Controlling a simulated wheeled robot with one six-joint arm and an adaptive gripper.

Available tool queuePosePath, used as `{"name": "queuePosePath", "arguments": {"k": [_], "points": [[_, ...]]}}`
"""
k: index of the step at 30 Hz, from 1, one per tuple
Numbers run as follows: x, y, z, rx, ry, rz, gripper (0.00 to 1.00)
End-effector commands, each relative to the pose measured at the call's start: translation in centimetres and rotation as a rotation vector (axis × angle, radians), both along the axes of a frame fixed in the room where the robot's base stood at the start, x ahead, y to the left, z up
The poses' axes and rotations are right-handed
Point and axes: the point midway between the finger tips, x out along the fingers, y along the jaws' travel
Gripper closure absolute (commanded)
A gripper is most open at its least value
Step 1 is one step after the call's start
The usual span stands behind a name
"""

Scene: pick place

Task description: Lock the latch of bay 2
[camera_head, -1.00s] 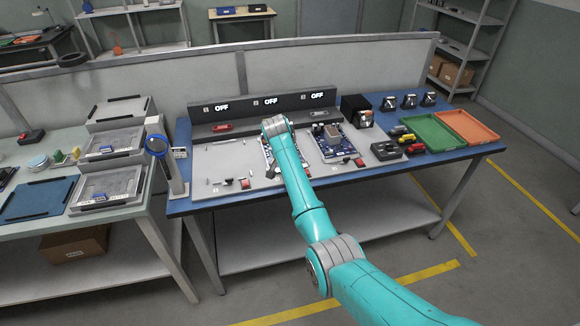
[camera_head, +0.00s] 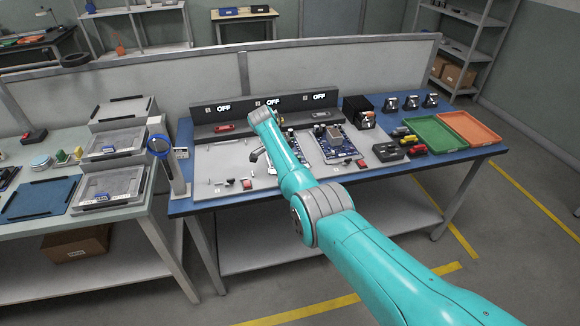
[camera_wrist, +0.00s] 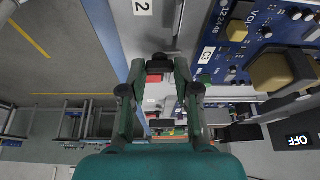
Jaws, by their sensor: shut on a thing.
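My gripper (camera_wrist: 158,80) is shut on a small black piece (camera_wrist: 157,62), which looks like a latch knob, near the white label "2" (camera_wrist: 142,8). Red blocks (camera_wrist: 153,78) show beyond the fingertips in the wrist view. In the head view my gripper (camera_head: 256,155) is by the middle bay, left of my arm. The bay 2 circuit board (camera_head: 292,147) is partly hidden behind my arm; a blue board (camera_wrist: 262,35) fills the wrist view's upper right. Whether the bay 2 latch is locked cannot be seen.
The left bay has a red block (camera_head: 249,184) and pegs. The right bay holds a blue board (camera_head: 331,142) with a red block (camera_head: 361,163). The back panel (camera_head: 217,117) has several OFF displays. Green (camera_head: 432,150) and orange (camera_head: 488,142) trays lie on the right.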

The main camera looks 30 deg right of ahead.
Motion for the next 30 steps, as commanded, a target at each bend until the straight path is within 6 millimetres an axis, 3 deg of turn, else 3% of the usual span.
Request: {"name": "queuePosePath", "arguments": {"k": [23,24,26,30], "points": [[0.05,0.08,-0.08,0.002,0.001,-0.078,1.0],[0.05,0.08,-0.08,0.002,0.001,-0.078,0.61],[0.05,0.07,-0.08,0.001,0.001,-0.078,0.46],[0.05,0.04,-0.05,0.001,0.0,-0.078,0.44]]}}
